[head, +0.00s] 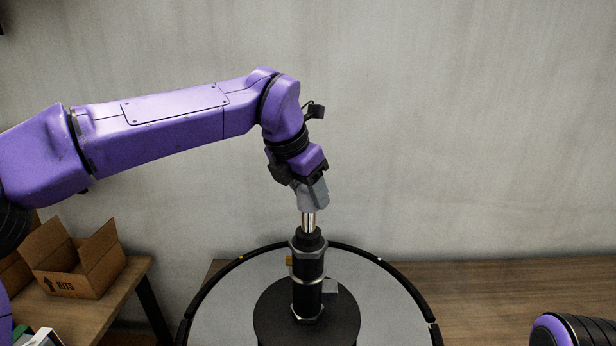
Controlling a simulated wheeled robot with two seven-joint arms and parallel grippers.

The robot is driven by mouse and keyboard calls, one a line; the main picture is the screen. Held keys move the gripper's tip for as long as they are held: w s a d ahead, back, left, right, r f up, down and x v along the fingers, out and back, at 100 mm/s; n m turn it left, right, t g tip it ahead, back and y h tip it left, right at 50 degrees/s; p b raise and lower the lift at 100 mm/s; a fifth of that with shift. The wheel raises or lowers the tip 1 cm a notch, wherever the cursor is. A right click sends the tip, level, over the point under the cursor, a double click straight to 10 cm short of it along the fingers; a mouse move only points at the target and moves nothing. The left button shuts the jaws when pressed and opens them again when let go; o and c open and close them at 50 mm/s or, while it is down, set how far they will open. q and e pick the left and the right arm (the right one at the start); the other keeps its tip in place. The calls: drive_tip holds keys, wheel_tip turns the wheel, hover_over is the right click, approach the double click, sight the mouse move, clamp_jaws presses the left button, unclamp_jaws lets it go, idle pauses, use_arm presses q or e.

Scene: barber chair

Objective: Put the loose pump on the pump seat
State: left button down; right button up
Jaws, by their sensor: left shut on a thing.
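The loose pump (307,270) is a black upright cylinder with a bright chrome rod on top. It stands in line over a dark round piece (272,318), probably the pump seat, in the middle of a grey round base. Whether the pump's foot touches it or hangs just above, I cannot tell. My left gripper (311,205) points down from above and is shut on the pump's chrome rod, with the fingers hiding its top end. My right gripper is out of view; only part of my right arm shows at the lower right.
A black ring (208,284) rims the grey base around the pump. A wooden table (480,285) lies behind at the right. An open cardboard box (80,262) marked KITS stands on a wooden table at the left.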

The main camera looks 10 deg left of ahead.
sight(309, 208)
use_arm(q)
drive_tip(key=shift+w, duration=0.35)
wheel_tip(309, 208, down, 4)
drive_tip(key=shift+w+a+r, duration=0.1)
drive_tip(key=shift+r, duration=0.15)
drive_tip(key=c, duration=0.7)
unclamp_jaws()
drive_tip(key=shift+f, duration=0.45)
drive_tip(key=shift+o, duration=1)
drive_tip(key=shift+s, duration=0.2)
drive_tip(key=shift+s+r, duration=0.1)
drive_tip(key=shift+r, duration=0.05)
drive_tip(key=v, duration=1.2)
